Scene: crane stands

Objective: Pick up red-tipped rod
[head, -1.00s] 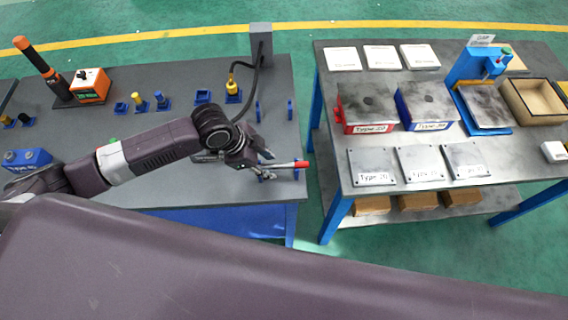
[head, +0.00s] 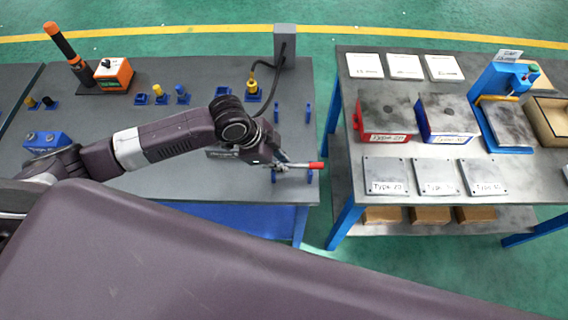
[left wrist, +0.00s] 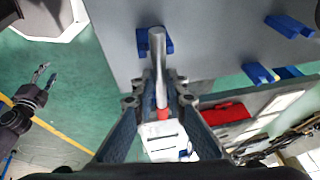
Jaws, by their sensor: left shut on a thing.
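The red-tipped rod is a thin grey bar whose red tip (head: 316,165) points right, near the right edge of the left table. My left gripper (head: 278,166) is shut on the rod at that edge. In the left wrist view the grey rod (left wrist: 158,62) runs between the fingers of my left gripper (left wrist: 160,100), red tip away from the table. A blue holder (left wrist: 150,44) is at the rod's grey end; I cannot tell whether the rod touches it. My right gripper (left wrist: 45,75) shows small over the floor in the left wrist view, its fingers apart.
Blue posts (head: 308,112) stand near the table's right edge, behind my left gripper. A grey column (head: 285,46) with a black cable stands farther back. A floor gap separates the left table (head: 200,188) from the right table (head: 345,185), which holds boxes and plates.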

